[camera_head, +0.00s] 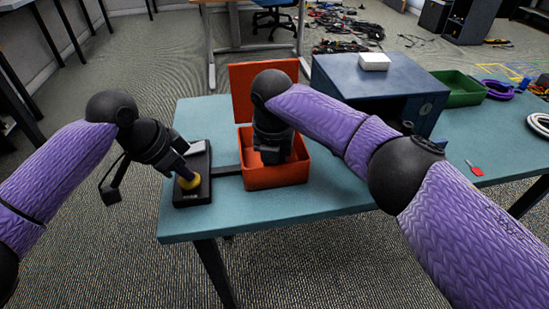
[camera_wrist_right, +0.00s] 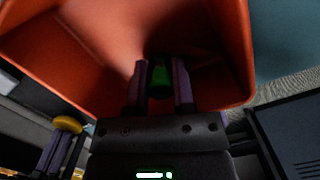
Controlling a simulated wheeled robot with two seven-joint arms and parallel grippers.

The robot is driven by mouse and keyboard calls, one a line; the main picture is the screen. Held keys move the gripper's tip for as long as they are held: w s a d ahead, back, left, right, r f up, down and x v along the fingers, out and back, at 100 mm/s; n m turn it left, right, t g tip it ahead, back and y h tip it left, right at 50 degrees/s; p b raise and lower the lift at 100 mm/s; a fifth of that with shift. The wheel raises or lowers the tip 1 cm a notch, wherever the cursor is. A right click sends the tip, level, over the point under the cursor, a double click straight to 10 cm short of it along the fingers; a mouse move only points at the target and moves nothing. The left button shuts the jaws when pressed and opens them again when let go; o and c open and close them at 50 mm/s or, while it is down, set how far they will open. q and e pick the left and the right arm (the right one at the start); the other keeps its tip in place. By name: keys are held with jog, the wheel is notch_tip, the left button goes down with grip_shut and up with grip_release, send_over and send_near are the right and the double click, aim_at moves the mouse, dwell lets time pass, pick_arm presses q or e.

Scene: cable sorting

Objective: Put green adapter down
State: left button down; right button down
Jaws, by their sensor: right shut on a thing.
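The green adapter (camera_wrist_right: 159,76) shows in the right wrist view between the two fingers of my right gripper (camera_wrist_right: 160,84), which is shut on it. In the head view my right gripper (camera_head: 272,157) points down into the open orange box (camera_head: 275,177), and the adapter is hidden there. The box's inside walls surround the fingertips in the wrist view. My left gripper (camera_head: 186,177) is at a yellow round part (camera_head: 187,182) on a black device (camera_head: 193,195) left of the box. I cannot tell whether its fingers are open or shut.
The teal table (camera_head: 330,195) carries a blue cabinet (camera_head: 340,80) with a white box (camera_head: 374,61) on top, behind my right arm. A green bin (camera_head: 458,90), cable coils and a red tool (camera_head: 474,168) are at the right. The table's front strip is clear.

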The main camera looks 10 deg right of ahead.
jog(key=shift+f, duration=0.3)
jog(key=shift+c, duration=2.3)
grip_release()
notch_tip(320, 180, up, 13)
jog(key=s, duration=0.1)
jog(key=shift+s+a+f, duration=0.15)
jog(key=shift+s+a, duration=0.05)
jog(key=shift+a, duration=0.05)
pick_arm(q)
notch_tip(320, 180, up, 9)
